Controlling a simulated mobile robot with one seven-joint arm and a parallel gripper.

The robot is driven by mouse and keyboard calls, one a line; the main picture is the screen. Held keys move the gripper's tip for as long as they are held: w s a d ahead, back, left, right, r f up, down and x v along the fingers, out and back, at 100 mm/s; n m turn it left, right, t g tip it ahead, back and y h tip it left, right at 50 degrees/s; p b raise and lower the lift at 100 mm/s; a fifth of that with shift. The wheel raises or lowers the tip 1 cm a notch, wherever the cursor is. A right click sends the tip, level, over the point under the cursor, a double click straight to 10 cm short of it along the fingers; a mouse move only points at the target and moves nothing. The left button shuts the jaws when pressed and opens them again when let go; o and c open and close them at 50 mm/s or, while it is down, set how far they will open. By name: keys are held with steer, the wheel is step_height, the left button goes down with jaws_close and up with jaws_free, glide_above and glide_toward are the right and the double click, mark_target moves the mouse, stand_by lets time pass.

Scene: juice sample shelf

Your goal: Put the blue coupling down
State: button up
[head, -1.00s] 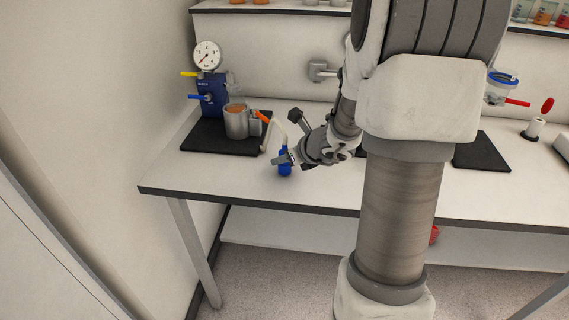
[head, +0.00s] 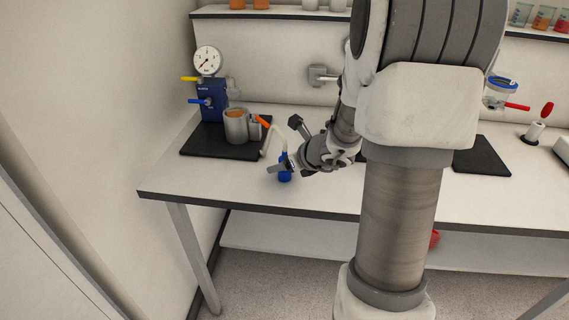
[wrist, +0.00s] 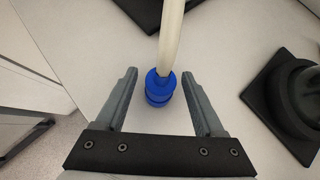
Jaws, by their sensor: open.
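The blue coupling (head: 285,174) is on the white worktop (head: 225,182) near its front edge, at the end of a pale hose (head: 277,133). In the wrist view the coupling (wrist: 159,87) lies between the two fingers, with a gap on each side, and the hose (wrist: 171,35) runs up from it. My gripper (wrist: 160,90) is open around the coupling and touches it on neither side. In the head view my gripper (head: 282,167) partly covers the coupling's upper part.
A dark mat (head: 196,145) at the back left bears a blue device (head: 211,98) with a gauge (head: 207,60) and a metal cup (head: 236,127). Another dark mat (head: 482,157) lies to the right. A black-based object (wrist: 290,100) stands right of my gripper. The front left worktop is clear.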

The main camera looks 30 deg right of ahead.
steer(key=p+v, duration=0.3)
steer(key=v, duration=0.9)
steer(key=shift+p, duration=0.35)
steer(key=shift+s, duration=0.1)
